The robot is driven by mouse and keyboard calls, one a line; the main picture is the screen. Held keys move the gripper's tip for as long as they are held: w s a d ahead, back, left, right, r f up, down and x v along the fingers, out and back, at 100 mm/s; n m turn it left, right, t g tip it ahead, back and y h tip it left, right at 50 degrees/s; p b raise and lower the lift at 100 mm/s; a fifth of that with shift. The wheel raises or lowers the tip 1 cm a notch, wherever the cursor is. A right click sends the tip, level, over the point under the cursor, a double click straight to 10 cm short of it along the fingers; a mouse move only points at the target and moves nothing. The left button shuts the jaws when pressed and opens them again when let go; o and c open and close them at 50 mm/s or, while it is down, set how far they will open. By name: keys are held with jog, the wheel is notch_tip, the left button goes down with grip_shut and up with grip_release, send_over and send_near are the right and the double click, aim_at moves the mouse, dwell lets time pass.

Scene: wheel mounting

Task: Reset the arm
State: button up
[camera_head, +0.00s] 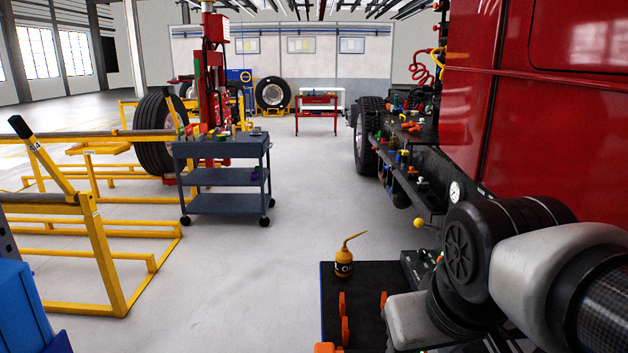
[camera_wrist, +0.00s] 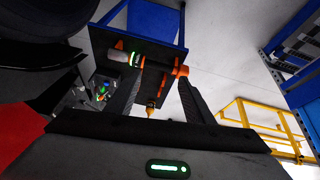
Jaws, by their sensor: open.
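My arm (camera_head: 520,265) reaches in from the lower right in the head view, in front of the red truck. My gripper (camera_wrist: 160,86) shows in the wrist view with its two dark fingers spread apart and nothing between them. Beyond the fingers is a dark tray top with a blue edge (camera_wrist: 103,45). A grey and orange tool (camera_wrist: 150,58) lies on it across orange holders. My gripper is apart from the tool. The fingers are not visible in the head view.
The dark tray (camera_head: 365,278) carries a yellow-black oil can (camera_head: 344,265) and orange holders (camera_head: 343,304). The red truck (camera_head: 560,110) stands close on the right. A grey cart (camera_head: 222,177) and yellow frames (camera_head: 105,255) stand left. Clear floor (camera_head: 310,200) lies between.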

notch_tip(320, 180, up, 19)
jog(key=s+m+p, duration=0.1)
jog(key=p, duration=1.7)
jog(key=shift+s+f+p, duration=0.2)
jog(key=shift+s+p, duration=0.05)
jog(key=shift+p, duration=0.1)
